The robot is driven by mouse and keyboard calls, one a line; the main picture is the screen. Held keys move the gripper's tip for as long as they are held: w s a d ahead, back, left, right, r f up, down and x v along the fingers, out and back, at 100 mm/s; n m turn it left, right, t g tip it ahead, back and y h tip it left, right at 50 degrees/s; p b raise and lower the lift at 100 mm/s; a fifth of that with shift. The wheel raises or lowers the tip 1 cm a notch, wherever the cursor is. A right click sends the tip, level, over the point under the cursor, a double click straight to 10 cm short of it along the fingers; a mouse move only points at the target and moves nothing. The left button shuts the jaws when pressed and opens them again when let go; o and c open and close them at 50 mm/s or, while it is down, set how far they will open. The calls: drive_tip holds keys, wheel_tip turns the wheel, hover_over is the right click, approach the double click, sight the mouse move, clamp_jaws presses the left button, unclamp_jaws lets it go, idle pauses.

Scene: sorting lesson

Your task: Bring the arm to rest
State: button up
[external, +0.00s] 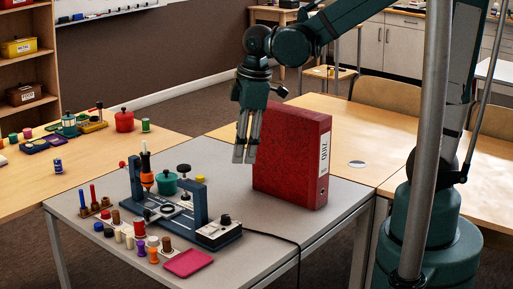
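My gripper (245,157) hangs with its fingers pointing down, above the grey table (225,160), to the left of a tall red binder (285,150). I see nothing held between the fingers. The fingers look close together, but the view does not show clearly whether they are open or shut. In the picture the hand overlaps the binder's upper left edge; I cannot tell whether they touch. My arm reaches in from the right, raised and bent at the top.
A blue-grey device (220,232) with a cable, a teal pot (166,183), small colored pieces and a pink tray (188,263) stand on the grey table's front left. Wooden tables (370,135) adjoin behind. A red pot (124,121) stands at left.

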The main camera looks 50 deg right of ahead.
drive_tip(key=s+d+r+m+t, duration=0.2)
drive_tip(key=s+d+r+m, duration=0.2)
drive_tip(key=d+m, duration=0.1)
drive_tip(key=s+d+r+m+t, duration=0.3)
drive_tip(key=s+d+r+m, duration=0.1)
drive_tip(key=d, duration=0.4)
drive_tip(key=shift+s+d+m, duration=0.25)
drive_tip(key=shift+m, duration=0.45)
